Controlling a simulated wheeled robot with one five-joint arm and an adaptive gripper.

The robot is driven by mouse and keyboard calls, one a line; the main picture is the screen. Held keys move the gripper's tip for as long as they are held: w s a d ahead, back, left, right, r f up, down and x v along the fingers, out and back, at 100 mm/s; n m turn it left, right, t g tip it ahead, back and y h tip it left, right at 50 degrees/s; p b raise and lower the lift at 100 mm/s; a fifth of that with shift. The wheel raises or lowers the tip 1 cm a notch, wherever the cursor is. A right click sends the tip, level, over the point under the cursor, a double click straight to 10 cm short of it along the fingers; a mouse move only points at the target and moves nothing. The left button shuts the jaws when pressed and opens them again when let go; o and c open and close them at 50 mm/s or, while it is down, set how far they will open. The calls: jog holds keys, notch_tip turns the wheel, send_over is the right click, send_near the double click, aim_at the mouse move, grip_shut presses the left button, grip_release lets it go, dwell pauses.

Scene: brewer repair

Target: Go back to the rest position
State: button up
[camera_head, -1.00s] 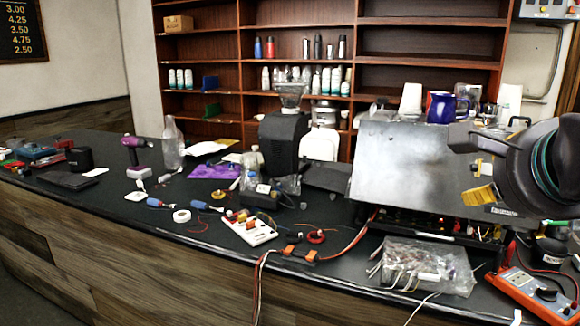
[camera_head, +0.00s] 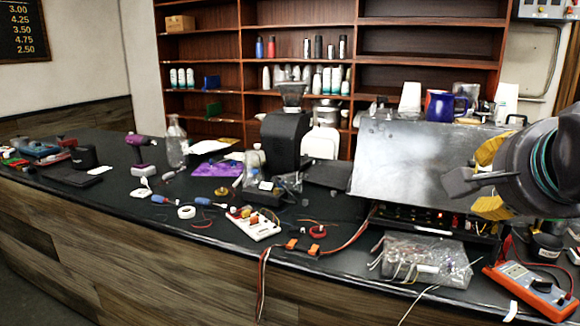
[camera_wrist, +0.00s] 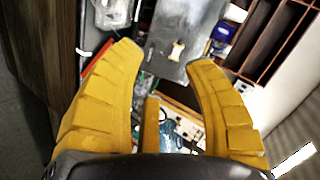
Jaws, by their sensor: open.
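My gripper (camera_head: 484,180) is at the right of the head view, in front of the brewer's metal panel (camera_head: 405,155). Its yellow fingers are partly hidden by my dark wrist.
The dark counter (camera_head: 110,210) runs across the view. Wooden shelves (camera_head: 300,47) stand behind.

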jog(key=s+a+f+n+g+y, duration=0.1)
jog(key=s+f+n+g, duration=0.1)
jog(key=f+n, duration=0.6)
jog(key=s+a+f+n+g+y, duration=0.1)
jog(key=f+n+g, duration=0.25)
jog(key=f, duration=0.85)
jog(key=s+a+f+n+g+y+p, duration=0.1)
jog(key=s+a+f+n+g+p, duration=0.1)
jog(key=s+a+f+n+p, duration=0.2)
jog(key=s+a+f+p, duration=0.1)
jog(key=s+a+f, duration=0.1)
jog(key=s+f, duration=0.1)
jog(key=shift+s+a+f+g+y+p, duration=0.3)
jog(key=shift+s+a+f+g+p, duration=0.1)
jog(key=shift+s, duration=0.5)
